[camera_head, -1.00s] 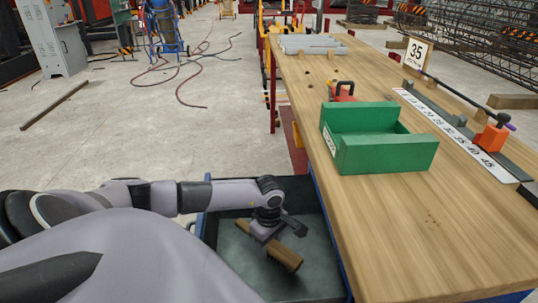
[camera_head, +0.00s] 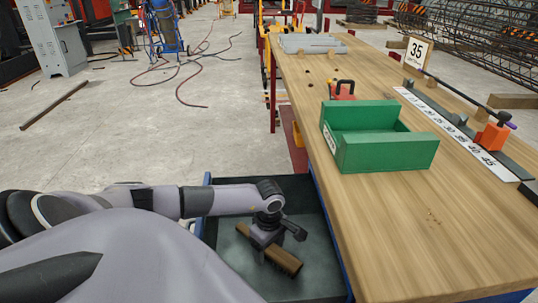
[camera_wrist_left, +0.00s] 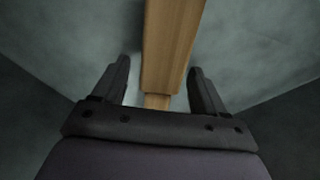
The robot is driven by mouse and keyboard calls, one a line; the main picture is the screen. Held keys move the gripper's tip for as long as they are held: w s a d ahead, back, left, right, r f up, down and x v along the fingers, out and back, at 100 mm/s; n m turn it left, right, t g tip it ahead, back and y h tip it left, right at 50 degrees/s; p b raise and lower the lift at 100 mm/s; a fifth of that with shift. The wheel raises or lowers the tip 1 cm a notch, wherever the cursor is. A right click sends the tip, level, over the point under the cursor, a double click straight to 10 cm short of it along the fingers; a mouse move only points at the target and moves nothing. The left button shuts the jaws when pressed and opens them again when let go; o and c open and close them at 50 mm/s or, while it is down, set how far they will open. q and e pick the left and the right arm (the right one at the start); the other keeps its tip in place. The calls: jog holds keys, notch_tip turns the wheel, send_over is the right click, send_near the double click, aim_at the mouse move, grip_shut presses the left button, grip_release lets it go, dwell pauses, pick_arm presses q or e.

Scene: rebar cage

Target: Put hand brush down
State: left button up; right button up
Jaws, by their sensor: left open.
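The hand brush (camera_head: 285,262) has a brown wooden back and dark bristles along one side. It lies in the open drawer (camera_head: 225,262) at the side of the workbench. My left gripper (camera_head: 262,243) is over the brush inside the drawer. In the left wrist view the brush's wooden handle (camera_wrist_left: 170,45) runs between the two fingers of my left gripper (camera_wrist_left: 157,88). The fingers are open, with a gap on each side of the wood. My right gripper does not show in any view.
The wooden workbench (camera_head: 430,235) stands right of the drawer. A green open box (camera_head: 385,155), an orange-red clamp (camera_head: 343,92) and a numbered scale strip (camera_head: 455,137) are on it.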

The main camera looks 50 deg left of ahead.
pick_arm(q)
notch_tip(320, 180, up, 12)
jog(key=p, duration=0.1)
jog(key=shift+p, duration=0.4)
dwell(0.3)
